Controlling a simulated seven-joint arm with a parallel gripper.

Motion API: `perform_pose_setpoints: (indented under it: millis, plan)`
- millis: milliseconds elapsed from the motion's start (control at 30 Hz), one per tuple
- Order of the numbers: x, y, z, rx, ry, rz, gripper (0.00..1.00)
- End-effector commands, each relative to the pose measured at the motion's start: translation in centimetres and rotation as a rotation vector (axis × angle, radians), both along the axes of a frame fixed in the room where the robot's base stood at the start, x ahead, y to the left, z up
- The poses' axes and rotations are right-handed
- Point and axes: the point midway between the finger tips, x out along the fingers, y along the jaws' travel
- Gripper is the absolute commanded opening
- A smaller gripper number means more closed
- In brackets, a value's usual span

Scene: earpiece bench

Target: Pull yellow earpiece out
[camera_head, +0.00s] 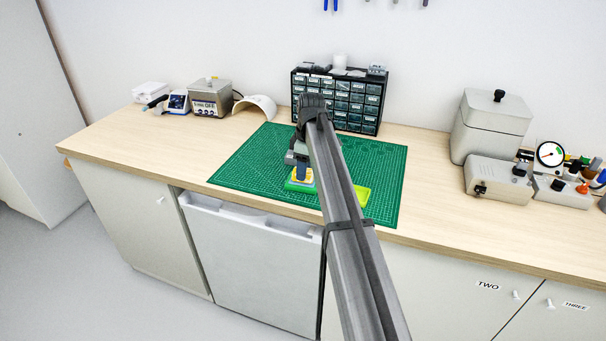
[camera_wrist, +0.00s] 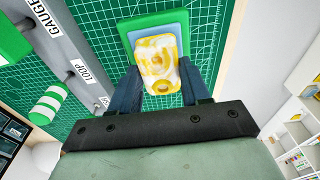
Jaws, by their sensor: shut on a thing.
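The yellow earpiece (camera_wrist: 158,60), marbled yellow and white, sits between the two fingers of my gripper (camera_wrist: 160,85) in the wrist view. My gripper is shut on it. Behind the earpiece is a light blue block on a green base (camera_wrist: 126,24); I cannot tell whether the earpiece still touches it. In the head view my gripper (camera_head: 302,172) is low over the green base (camera_head: 293,187) on the cutting mat, and only a little yellow shows there.
A green cutting mat (camera_head: 240,167) covers the middle of the bench. A grey bar labelled GAUGE and LOOP (camera_wrist: 62,50) lies beside the base, with a green-and-white striped piece (camera_wrist: 48,104) near it. A drawer cabinet (camera_head: 372,101) stands behind. A lime-green item (camera_head: 362,194) lies to the right.

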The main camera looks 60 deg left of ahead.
Motion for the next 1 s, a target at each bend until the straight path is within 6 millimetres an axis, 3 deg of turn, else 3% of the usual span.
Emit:
perform_pose_setpoints:
  millis: [567,1000]
  plan:
    - [-0.02,-0.02,0.0,-0.001,0.001,0.0,0.05]
    - [-0.01,0.01,0.53,0.0,0.0,0.0,0.04]
